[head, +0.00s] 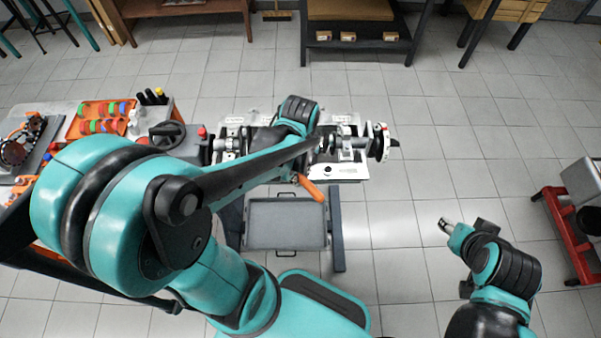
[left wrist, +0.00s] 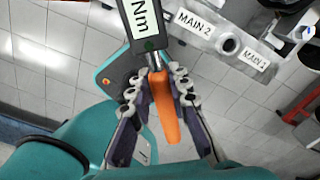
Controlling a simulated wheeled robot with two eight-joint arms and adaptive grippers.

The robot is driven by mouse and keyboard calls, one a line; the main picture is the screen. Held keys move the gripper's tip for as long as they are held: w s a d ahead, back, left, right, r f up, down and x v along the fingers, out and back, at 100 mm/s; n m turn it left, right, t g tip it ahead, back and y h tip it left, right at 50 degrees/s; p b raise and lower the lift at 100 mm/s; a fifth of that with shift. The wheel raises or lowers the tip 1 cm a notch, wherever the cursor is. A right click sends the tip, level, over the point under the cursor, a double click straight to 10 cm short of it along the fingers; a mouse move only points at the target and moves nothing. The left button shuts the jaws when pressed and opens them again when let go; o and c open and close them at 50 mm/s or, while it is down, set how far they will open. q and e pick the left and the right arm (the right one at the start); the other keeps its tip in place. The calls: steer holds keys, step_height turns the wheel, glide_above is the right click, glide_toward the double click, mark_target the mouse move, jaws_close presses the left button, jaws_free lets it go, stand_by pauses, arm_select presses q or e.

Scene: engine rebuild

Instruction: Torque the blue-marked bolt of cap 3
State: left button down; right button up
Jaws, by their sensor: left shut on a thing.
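A torque wrench with an orange handle (left wrist: 165,112) and a dark body marked "Nm" (left wrist: 143,18) is in my left gripper (left wrist: 157,86), whose fingers close on it from both sides. In the head view the orange handle (head: 311,188) sticks out below my left arm, at the engine's near side; my left fingers are mostly hidden there. I cannot make out cap 3's blue-marked bolt or the wrench's far end. My right gripper (head: 447,225) is away from the engine, its jaw opening unclear.
The crankshaft (head: 381,143) lies along the engine block, partly behind my left arm. A grey tray (head: 286,242) is in front. A cluttered table with orange trays (head: 73,131) is at left. A red cart (head: 548,210) stands at right. Open floor surrounds my right gripper.

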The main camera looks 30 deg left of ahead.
arm_select(q)
steer(key=shift+s+a+m+p, duration=0.15)
steer(key=shift+s+a+m, duration=0.25)
steer(key=shift+s+m, duration=0.25)
steer(key=shift+s+a+m+p, duration=0.15)
steer(key=shift+s+a+m, duration=0.25)
steer(key=shift+s, duration=0.35)
stand_by(3.6)
steer(key=shift+w+d+n+b, duration=0.2)
steer(key=shift+w+d+n, duration=0.2)
steer(key=shift+w+n, duration=0.25)
steer(key=shift+w+d+n+b, duration=0.2)
steer(key=shift+w+d+n, duration=0.2)
steer(key=shift+w, duration=0.35)
stand_by(1.6)
